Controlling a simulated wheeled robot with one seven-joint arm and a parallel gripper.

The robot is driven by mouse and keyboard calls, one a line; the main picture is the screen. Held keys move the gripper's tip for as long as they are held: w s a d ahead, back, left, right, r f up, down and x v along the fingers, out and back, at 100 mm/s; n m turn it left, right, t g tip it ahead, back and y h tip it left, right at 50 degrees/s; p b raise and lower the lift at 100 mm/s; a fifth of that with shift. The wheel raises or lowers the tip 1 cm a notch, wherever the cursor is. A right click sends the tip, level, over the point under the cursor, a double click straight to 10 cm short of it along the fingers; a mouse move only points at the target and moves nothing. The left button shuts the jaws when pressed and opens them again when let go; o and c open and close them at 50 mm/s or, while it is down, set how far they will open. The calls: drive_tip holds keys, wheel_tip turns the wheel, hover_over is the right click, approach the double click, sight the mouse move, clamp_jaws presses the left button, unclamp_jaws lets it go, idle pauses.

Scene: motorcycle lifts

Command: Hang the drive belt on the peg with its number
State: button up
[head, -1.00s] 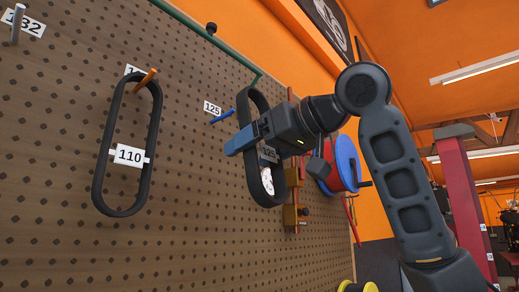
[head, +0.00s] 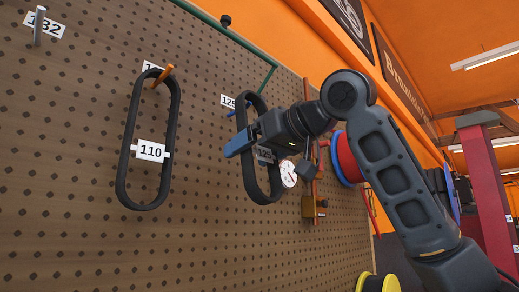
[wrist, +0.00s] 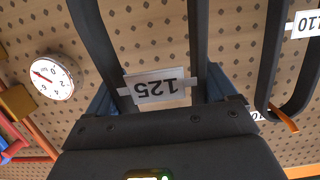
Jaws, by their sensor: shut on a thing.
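The black drive belt (head: 249,181) is a long loop held upright by my gripper (head: 241,141), which is shut on it. Its white tag reads 125, upside down in the wrist view (wrist: 157,87). In the wrist view the belt's two strands (wrist: 198,35) run up from between my gripper's fingers (wrist: 160,95). The blue peg (head: 233,112) on the pegboard has a 125 label (head: 228,101) by it. The belt's upper left side overlaps this peg in the head view. I cannot tell whether the peg passes through the loop.
A belt tagged 110 (head: 122,160) hangs on an orange peg (head: 163,75) to the left. A grey peg (head: 39,25) by a 132 label is farther left. A round gauge (head: 289,174) and reels (head: 347,160) are on the right. The pegboard (head: 60,190) is bare lower left.

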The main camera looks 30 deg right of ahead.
drive_tip(key=shift+r+x, duration=0.15)
drive_tip(key=shift+x, duration=0.65)
drive_tip(key=shift+r+x, duration=0.2)
drive_tip(key=shift+x, duration=0.6)
drive_tip(key=shift+w+a+f, duration=0.15)
drive_tip(key=shift+w+f, duration=0.35)
drive_tip(key=shift+w, duration=0.1)
drive_tip(key=o, duration=1.1)
drive_tip(key=shift+b+v, duration=1)
drive_tip(key=shift+v, duration=2.85)
drive_tip(key=shift+f, duration=0.1)
